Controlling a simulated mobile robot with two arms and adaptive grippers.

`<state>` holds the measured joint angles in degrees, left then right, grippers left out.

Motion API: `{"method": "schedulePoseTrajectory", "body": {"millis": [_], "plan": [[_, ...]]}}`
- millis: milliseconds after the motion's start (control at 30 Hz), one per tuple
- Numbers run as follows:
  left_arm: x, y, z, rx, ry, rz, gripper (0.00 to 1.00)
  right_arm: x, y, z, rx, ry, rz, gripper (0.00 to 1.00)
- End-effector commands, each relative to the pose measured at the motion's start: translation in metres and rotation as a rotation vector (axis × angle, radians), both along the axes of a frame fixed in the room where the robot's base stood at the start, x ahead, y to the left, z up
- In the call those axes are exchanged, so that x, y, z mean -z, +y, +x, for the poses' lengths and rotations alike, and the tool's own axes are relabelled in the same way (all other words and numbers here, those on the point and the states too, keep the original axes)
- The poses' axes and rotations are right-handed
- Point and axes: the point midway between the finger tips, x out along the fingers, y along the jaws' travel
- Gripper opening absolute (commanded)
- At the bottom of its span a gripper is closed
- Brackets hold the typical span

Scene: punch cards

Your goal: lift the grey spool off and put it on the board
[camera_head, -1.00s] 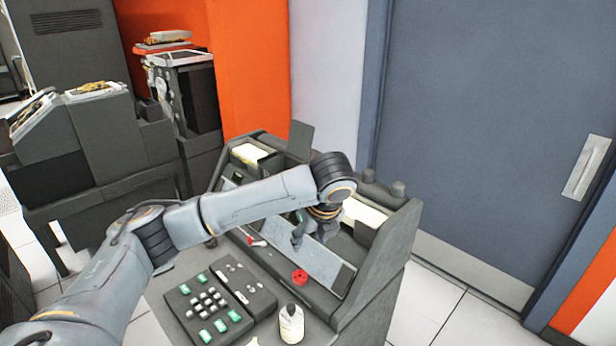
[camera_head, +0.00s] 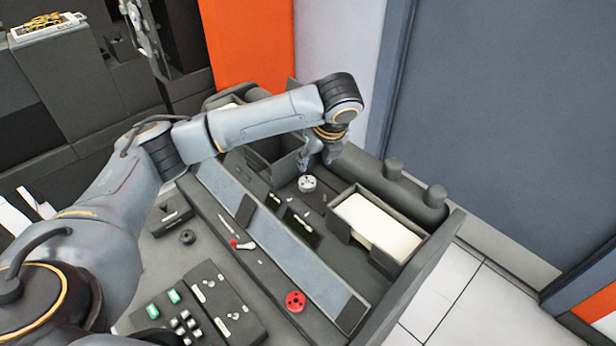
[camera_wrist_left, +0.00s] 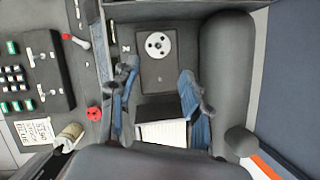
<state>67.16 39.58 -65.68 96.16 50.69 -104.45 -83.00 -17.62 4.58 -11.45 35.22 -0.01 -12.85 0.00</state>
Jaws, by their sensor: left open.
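The grey spool (camera_head: 307,183), a pale disc with dark holes, lies on a dark raised block at the back of the console. In the left wrist view the spool (camera_wrist_left: 157,45) lies flat on a dark plate, beyond the fingertips. My left gripper (camera_head: 317,164) is open and empty, pointing down just above and behind the spool in the head view. In the wrist view its two fingers (camera_wrist_left: 160,95) are wide apart, with the spool ahead between their lines. I cannot tell for sure which surface is the board; a long pale sloped panel (camera_head: 285,250) crosses the console. My right gripper is not in view.
A tray of cards (camera_head: 375,222) stands right of the gripper, near a dark roller (camera_head: 410,188). A key panel (camera_head: 195,310) and a dark knob (camera_head: 188,237) are at the front left.

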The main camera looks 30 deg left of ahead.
Motion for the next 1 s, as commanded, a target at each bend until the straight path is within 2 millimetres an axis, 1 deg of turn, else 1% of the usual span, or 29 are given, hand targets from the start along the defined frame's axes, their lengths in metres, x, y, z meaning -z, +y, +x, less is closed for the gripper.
{"method": "schedulePoseTrajectory", "body": {"millis": [33,100,233,300,433,533,667,700,800,1000], "plan": [[0.010,0.005,0.002,-0.003,0.005,0.002,0.48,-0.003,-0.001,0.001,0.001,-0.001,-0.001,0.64],[0.023,0.009,0.005,-0.004,0.005,0.001,0.48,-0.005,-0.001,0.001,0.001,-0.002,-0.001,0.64],[0.043,0.015,0.011,-0.003,0.003,0.001,0.48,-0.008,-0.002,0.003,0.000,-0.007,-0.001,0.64],[0.050,0.017,0.013,-0.002,0.001,0.001,0.48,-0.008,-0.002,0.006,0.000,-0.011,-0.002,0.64],[0.057,0.019,0.015,0.000,0.000,0.001,0.48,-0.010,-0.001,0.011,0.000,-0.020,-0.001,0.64],[0.066,0.023,0.016,-0.002,0.003,0.002,0.48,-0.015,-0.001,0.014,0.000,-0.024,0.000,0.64],[0.084,0.029,0.020,-0.002,0.003,0.001,0.48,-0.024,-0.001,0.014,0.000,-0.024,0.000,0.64],[0.091,0.030,0.021,-0.002,0.003,0.002,0.48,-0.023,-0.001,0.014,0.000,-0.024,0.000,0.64],[0.100,0.033,0.024,-0.002,0.001,0.001,0.48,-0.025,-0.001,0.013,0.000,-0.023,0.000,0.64],[0.105,0.034,0.025,0.000,-0.001,0.001,0.48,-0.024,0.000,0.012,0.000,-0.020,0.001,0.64]]}}
